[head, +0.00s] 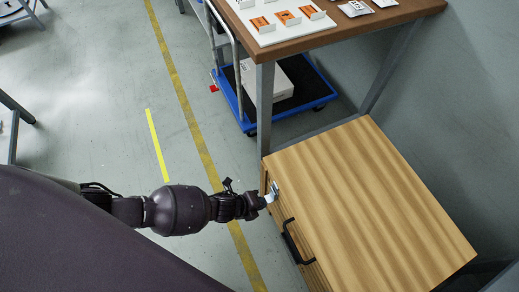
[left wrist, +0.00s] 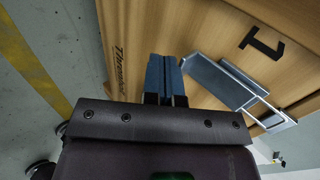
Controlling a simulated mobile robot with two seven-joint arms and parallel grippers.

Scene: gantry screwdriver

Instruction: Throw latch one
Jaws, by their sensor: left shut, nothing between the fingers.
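Latch one is a silver metal toggle latch with a wire-like loop and plate; it shows in the left wrist view (left wrist: 232,84) on a wooden cabinet front, beside a black numeral 1 (left wrist: 262,43). In the head view the latch (head: 275,188) is small at the cabinet's upper front edge, partly hidden by my gripper. My left gripper (head: 268,198) is at that edge. In the left wrist view its blue fingertips (left wrist: 165,62) are together and empty, close to the wood, left of the latch. I cannot tell whether they touch anything. My right gripper is out of view.
The wooden cabinet (head: 375,205) has a black handle (head: 291,241) on its front. Behind it stands a workbench (head: 345,28) with a white tray (head: 288,20). A blue cart (head: 236,100) with a white box (head: 270,82) is beneath. Floor left of the cabinet is open.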

